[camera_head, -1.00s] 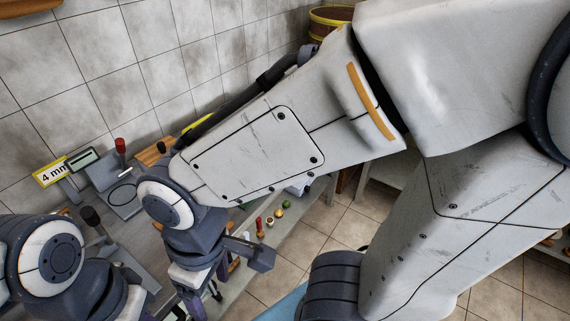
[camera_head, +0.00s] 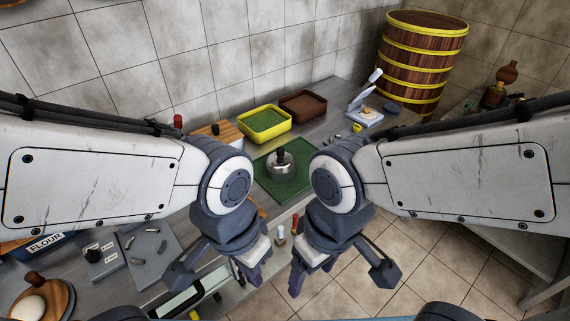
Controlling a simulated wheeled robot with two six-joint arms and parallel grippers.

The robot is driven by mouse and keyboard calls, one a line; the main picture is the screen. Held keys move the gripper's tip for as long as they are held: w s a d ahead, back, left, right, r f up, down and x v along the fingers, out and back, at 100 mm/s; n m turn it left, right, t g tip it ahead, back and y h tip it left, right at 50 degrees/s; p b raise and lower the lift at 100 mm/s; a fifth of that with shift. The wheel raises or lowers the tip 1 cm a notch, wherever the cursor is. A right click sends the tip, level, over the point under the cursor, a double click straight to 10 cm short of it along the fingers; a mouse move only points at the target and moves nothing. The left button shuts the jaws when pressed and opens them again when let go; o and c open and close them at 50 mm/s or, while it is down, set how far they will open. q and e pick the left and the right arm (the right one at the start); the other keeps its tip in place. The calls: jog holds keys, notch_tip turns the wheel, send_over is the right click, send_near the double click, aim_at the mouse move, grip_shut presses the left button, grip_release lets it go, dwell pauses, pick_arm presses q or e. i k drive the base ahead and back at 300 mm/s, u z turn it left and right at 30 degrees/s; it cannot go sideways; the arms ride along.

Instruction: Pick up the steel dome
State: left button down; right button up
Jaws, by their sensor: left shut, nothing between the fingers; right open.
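The steel dome (camera_head: 281,167) is a small shiny silver piece with a dark upright knob. It stands on a green mat (camera_head: 263,189) on the counter, in the middle of the head view between my two wrists. My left gripper (camera_head: 252,273) hangs below and left of the dome in the picture, shut and empty. My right gripper (camera_head: 311,272) hangs below and right of it, open and empty. Both are apart from the dome. My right wrist covers part of the mat's right side.
A yellow tray (camera_head: 264,136) and a brown tray (camera_head: 303,120) stand behind the mat. A white lever press (camera_head: 366,116) stands right of them, before a tall wooden steamer tower (camera_head: 424,60). The flour box (camera_head: 44,243) is at left. Tiled floor (camera_head: 420,280) is open at lower right.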

aim_at(280, 166)
jog(key=z, duration=0.45)
jog(key=k, duration=0.45)
jog(key=z, duration=0.95)
jog(key=i, duration=1.1)
jog(key=u, duration=1.2)
jog(key=i, duration=0.8)
jog(key=u, duration=0.9)
